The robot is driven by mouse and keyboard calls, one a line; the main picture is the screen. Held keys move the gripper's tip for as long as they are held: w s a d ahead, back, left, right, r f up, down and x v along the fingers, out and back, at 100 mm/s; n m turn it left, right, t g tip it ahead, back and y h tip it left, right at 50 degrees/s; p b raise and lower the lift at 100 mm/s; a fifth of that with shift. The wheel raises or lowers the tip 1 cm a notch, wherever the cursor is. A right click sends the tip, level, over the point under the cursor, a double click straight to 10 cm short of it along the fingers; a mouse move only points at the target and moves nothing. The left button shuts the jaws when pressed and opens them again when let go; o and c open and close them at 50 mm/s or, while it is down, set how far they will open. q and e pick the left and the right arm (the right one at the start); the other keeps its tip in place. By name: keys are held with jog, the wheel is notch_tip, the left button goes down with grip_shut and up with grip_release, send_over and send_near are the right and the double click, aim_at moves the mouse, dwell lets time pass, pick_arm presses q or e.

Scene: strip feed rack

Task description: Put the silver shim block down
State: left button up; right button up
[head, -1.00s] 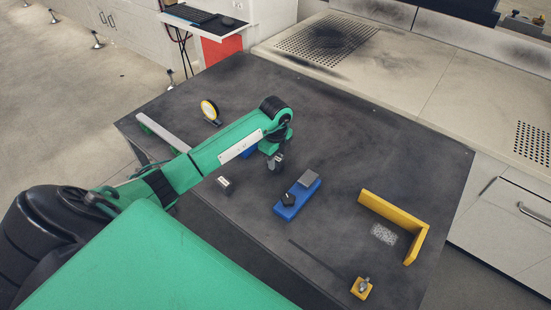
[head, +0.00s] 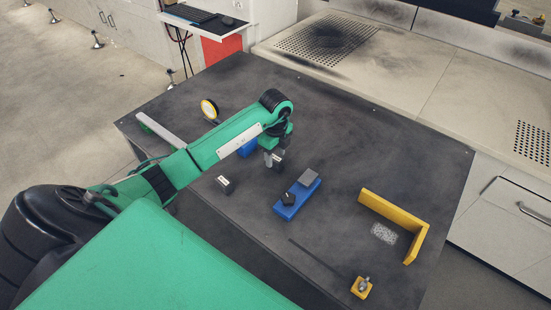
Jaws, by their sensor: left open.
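A flat silver-grey block (head: 309,177), which looks like the shim block, rests on the far right end of a blue bar fixture (head: 299,199). A black knob (head: 288,198) stands on the bar's near left part. My left gripper (head: 273,160) points down above the dark table, to the left of the blue bar and apart from it. It is open, and I see nothing held between its fingers. My right gripper is not in view.

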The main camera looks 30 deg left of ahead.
aim_at(276, 158)
pick_arm(q)
notch_tip(276, 158, up, 10)
jog(key=shift+b, duration=0.35)
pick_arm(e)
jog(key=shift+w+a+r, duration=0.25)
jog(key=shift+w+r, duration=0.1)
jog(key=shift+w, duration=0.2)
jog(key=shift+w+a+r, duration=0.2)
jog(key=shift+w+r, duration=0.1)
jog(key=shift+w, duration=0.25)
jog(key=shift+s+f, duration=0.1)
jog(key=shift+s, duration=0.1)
